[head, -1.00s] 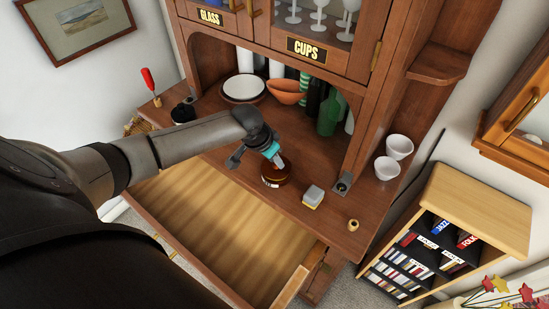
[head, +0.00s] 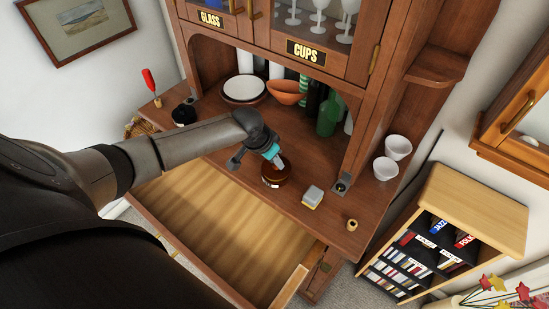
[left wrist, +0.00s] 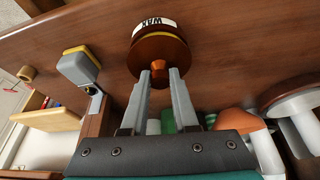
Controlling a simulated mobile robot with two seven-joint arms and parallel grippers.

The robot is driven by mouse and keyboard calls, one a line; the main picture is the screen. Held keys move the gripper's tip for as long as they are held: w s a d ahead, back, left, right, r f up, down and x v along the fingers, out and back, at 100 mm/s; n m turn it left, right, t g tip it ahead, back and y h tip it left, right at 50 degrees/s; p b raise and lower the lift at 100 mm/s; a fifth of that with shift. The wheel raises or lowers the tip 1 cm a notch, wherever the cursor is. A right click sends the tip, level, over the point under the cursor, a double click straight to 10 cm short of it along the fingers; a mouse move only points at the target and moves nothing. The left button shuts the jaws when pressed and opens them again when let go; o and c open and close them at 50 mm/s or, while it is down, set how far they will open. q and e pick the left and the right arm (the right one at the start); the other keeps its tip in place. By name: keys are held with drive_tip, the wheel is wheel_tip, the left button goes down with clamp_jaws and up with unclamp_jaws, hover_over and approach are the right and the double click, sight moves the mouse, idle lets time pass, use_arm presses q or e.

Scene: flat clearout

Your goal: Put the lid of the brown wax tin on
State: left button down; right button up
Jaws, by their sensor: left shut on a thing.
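The brown wax tin (head: 272,182) stands upright on the wooden counter of the cabinet. In the left wrist view its white WAX label (left wrist: 155,25) shows upside down. My left gripper (head: 280,162) reaches down over the tin from the left. In the left wrist view its two fingers (left wrist: 162,72) are shut on the small knob of the round brown lid (left wrist: 158,52). The lid is lined up with the tin, with a thin yellow band between them. I cannot tell whether the lid touches the rim. My right gripper is not in view.
A grey and yellow block (head: 312,196) and a small brass ring-like piece (head: 352,225) stand right of the tin. Behind are an orange bowl (head: 287,91), a plate (head: 244,89) and green bottles (head: 327,117). An open, empty drawer (head: 215,220) juts out in front.

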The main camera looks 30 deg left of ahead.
use_arm(q)
drive_tip(key=shift+p, duration=0.35)
idle(0.5)
drive_tip(key=shift+f+b, duration=0.35)
drive_tip(key=shift+f, duration=0.25)
idle(0.3)
drive_tip(key=shift+p, duration=0.75)
idle(1.4)
drive_tip(key=shift+r+p, duration=0.25)
drive_tip(key=shift+p, duration=0.1)
drive_tip(key=shift+p, duration=0.7)
idle(1.3)
drive_tip(key=shift+f, duration=0.35)
idle(0.4)
